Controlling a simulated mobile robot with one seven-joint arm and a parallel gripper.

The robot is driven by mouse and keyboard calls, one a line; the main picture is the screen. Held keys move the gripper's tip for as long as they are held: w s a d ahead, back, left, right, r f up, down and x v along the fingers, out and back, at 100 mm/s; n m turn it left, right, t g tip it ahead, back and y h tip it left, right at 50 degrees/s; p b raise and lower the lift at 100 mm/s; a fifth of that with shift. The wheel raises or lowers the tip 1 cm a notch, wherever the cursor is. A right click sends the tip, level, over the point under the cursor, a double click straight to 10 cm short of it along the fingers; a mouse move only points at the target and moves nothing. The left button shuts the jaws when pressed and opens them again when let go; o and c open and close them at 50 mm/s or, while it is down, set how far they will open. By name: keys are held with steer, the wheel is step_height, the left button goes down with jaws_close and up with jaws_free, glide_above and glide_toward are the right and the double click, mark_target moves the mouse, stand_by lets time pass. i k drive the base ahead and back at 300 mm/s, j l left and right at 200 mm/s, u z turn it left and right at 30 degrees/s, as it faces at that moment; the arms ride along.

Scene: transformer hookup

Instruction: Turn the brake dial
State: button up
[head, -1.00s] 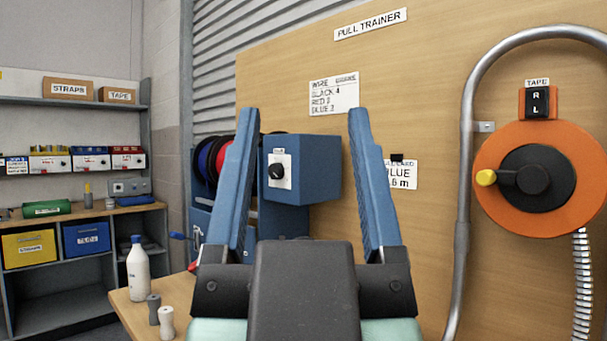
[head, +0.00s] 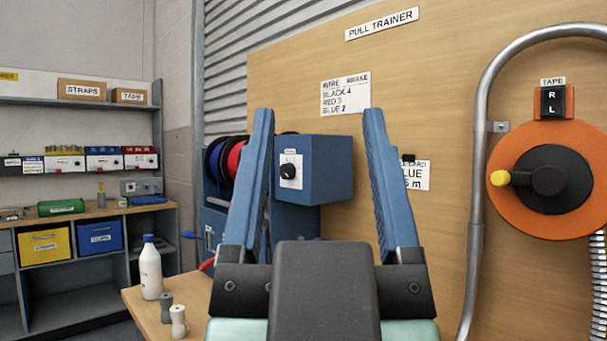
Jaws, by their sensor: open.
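The brake dial (head: 287,170) is a small black knob on a white plate on the front of a blue box (head: 328,168). The box is fixed beside the wire reels, in front of the wooden board. My gripper (head: 318,112) is open and empty, with its two blue fingers pointing up and forward. In the head view the dial shows between the fingers, nearer the left one, and beyond them. The gripper appears apart from the dial. The left finger hides part of the reels and of the box's left side.
Wire reels (head: 231,157), black, blue and red, stand left of the box. A white bottle (head: 150,268) and small grey and white pieces (head: 178,321) stand on a wooden table (head: 137,300) at lower left. A metal pipe (head: 479,180) and an orange tape reel (head: 522,220) are at right.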

mark_target(287, 171)
steer(key=i+j+z, duration=0.15)
steer(key=i+j, duration=0.25)
steer(key=i+j+z, duration=0.15)
steer(key=i+j, duration=0.2)
steer(key=j, duration=0.3)
